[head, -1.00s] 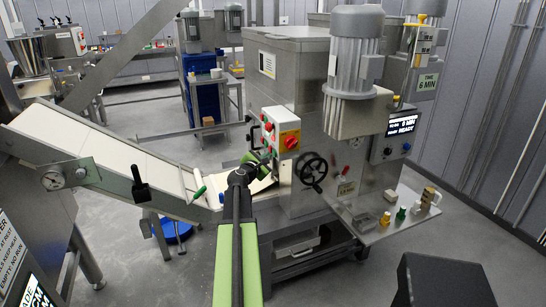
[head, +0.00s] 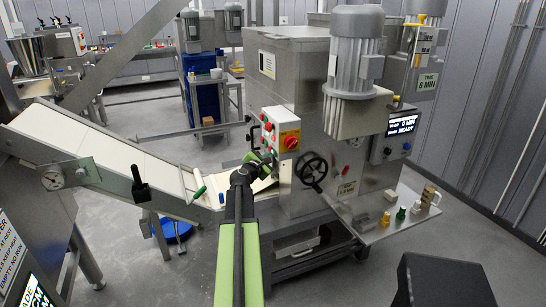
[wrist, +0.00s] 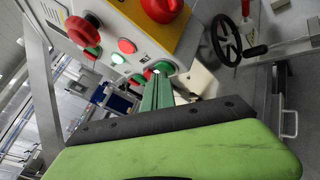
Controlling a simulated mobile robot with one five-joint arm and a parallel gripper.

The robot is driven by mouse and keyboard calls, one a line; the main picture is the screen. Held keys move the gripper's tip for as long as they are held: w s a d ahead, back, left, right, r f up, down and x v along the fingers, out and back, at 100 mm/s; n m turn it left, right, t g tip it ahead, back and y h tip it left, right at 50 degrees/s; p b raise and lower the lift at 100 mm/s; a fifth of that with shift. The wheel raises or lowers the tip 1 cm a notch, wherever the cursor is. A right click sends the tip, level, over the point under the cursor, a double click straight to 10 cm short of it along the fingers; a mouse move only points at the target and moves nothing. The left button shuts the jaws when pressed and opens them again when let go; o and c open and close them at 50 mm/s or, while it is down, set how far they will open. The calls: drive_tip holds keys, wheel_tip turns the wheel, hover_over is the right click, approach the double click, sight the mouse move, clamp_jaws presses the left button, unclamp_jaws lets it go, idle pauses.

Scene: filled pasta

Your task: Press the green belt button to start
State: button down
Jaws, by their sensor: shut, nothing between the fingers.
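The control box (head: 281,130) on the steel machine has red and green buttons and a big red knob on a yellow plate. It also shows in the wrist view, where a green button (wrist: 163,67) with a bright spot sits just beyond the fingertips of my gripper (wrist: 162,76). I cannot tell whether the tips touch the button.
A black handwheel (head: 311,169) is right of the box. The white inclined belt (head: 120,150) runs to the left. A steel shelf (head: 385,219) with small coloured pieces stands at right. A dark box (head: 442,280) is at front right.

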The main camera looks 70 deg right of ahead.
drive_tip(key=shift+w+a, duration=0.55)
drive_tip(key=shift+w, duration=0.1)
drive_tip(key=w+a, duration=0.1)
drive_tip(key=w, duration=0.1)
drive_tip(key=w+a, duration=0.1)
drive_tip(key=a, duration=0.1)
drive_tip(key=shift+w, duration=0.4)
drive_tip(key=shift+w+a, duration=0.1)
idle(0.6)
